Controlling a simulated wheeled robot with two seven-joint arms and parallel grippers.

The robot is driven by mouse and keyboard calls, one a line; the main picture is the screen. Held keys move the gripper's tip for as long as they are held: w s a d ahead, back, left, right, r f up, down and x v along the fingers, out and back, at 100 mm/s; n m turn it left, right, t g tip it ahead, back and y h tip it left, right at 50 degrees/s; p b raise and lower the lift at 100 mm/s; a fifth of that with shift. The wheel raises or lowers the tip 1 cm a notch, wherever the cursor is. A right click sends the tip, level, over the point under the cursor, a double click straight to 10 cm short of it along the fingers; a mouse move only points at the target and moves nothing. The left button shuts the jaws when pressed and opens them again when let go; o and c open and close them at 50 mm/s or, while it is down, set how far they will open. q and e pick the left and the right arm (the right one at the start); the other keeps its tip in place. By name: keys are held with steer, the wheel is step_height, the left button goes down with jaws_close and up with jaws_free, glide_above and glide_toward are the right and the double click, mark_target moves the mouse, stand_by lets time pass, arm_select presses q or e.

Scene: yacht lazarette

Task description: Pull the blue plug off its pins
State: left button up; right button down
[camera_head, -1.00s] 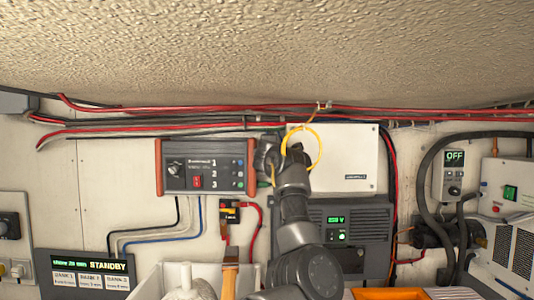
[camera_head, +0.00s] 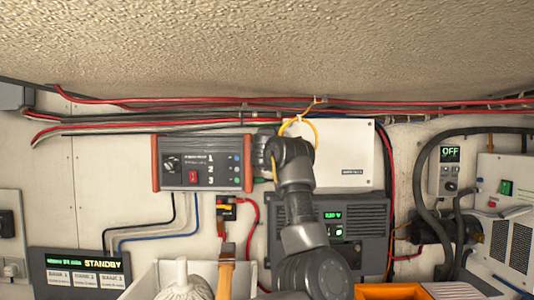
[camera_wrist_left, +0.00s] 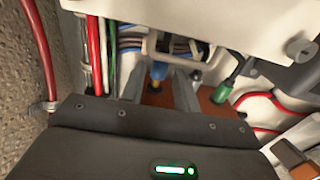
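The blue plug (camera_wrist_left: 158,70) shows in the left wrist view, at the dark red end face (camera_wrist_left: 152,97) of a control box. My left gripper (camera_wrist_left: 165,82) has one finger on each side of the plug, with a gap visible, so it looks open around it. The pins are hidden. In the head view my left gripper (camera_head: 267,152) is at the right end of the grey control box (camera_head: 206,171) and hides the plug there. A green plug (camera_wrist_left: 226,90) is beside the right finger in the wrist view. My right gripper is not in view.
A white box (camera_head: 350,155) stands right behind my wrist, with a yellow cable loop (camera_head: 316,130) beside it. Red and black cables (camera_head: 430,105) run along the wall above. A dark unit (camera_head: 365,215) with a green display is below. Bins stand at the bottom.

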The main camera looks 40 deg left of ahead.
arm_select(q)
steer(key=shift+b+v, duration=0.8)
steer(key=shift+v, duration=1.1)
steer(key=shift+a, duration=0.1)
